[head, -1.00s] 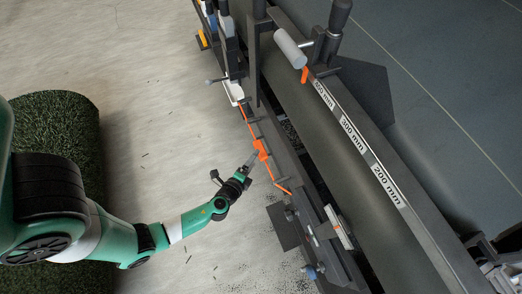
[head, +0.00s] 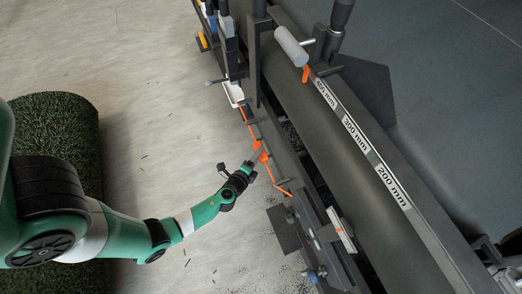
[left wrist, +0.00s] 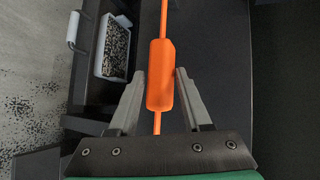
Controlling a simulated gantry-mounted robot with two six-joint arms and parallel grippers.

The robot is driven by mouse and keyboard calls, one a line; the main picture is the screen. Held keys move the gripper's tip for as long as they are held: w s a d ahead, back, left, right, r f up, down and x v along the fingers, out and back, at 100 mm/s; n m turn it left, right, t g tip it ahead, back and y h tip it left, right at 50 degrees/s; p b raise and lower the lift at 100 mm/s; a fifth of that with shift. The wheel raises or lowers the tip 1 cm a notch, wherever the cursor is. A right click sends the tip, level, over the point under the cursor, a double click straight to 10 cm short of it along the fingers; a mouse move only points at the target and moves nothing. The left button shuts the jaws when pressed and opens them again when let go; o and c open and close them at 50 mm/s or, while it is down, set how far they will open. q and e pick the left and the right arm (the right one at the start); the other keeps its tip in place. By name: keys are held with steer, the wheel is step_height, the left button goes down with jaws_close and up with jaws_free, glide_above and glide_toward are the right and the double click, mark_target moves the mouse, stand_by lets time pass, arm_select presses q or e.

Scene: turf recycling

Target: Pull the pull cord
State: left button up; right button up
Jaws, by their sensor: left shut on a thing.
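The orange pull cord (head: 277,180) runs along the near side of the dark machine frame, with a thicker orange handle (head: 264,156) partway along it. In the left wrist view the handle (left wrist: 160,76) stands lengthwise between my two grey fingers, with cord above and below it. My left gripper (head: 256,160) is at the handle in the head view and is shut on it. The exact contact is hard to see in the wrist view. My right gripper is not in view.
A white tray (left wrist: 112,48) of dark granules sits left of the cord in the wrist view. A dark conveyor belt (head: 320,125) with millimetre labels lies beyond the frame. The floor (head: 160,110) between is mostly clear.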

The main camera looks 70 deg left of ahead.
arm_select(q)
steer(key=shift+r, duration=0.1)
jaws_close()
steer(key=shift+f, duration=0.85)
steer(key=shift+r+p, duration=0.65)
steer(key=shift+r, duration=0.15)
